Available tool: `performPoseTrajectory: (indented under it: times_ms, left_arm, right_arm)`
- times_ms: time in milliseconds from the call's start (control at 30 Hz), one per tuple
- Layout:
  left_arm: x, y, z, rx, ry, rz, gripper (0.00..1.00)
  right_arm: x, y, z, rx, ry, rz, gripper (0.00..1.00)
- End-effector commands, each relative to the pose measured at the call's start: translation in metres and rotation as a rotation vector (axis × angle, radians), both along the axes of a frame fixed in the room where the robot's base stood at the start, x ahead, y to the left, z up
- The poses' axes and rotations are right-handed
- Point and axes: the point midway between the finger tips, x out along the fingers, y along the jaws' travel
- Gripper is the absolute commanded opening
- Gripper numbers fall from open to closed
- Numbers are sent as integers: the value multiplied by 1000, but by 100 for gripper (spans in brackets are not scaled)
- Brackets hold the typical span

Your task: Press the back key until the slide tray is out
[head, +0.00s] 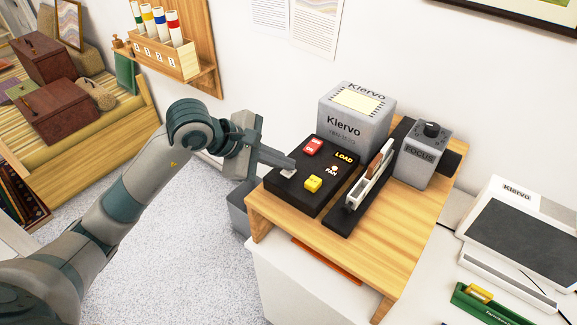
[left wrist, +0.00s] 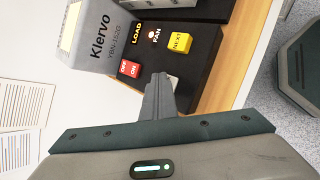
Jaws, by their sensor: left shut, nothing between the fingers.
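The black control panel (head: 310,200) of the grey Klervo projector (head: 355,118) lies on a wooden stand. It has a red rocker switch (head: 313,146), a yellow NEXT key (head: 313,184), a FAN button (head: 333,169) and a pale key (left wrist: 174,83), whose label is hidden. My left gripper (head: 291,168) is shut and empty, its tips at the pale key; they partly cover it in both views. I cannot tell whether the key is pressed down. A narrow light slide tray (head: 366,185) with a brown piece at its far end lies along the black rail (head: 345,219). My right gripper is not in view.
A grey FOCUS box (head: 424,155) stands right of the rail. A wall rack with tubes (head: 163,52) hangs behind my left arm. A light panel device (head: 515,235) and green box (head: 495,305) lie on the right. A grey bin (head: 240,205) stands below the stand.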

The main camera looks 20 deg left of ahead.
Motion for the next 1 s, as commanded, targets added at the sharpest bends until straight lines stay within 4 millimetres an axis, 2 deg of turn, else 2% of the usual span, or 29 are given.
performPoseTrajectory:
  times_ms: [600,1000]
  left_arm:
    - [0,0,23,2,0,0,0]
    - [0,0,25,1,0,1,0]
  right_arm:
    - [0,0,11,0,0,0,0]
    - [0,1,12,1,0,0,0]
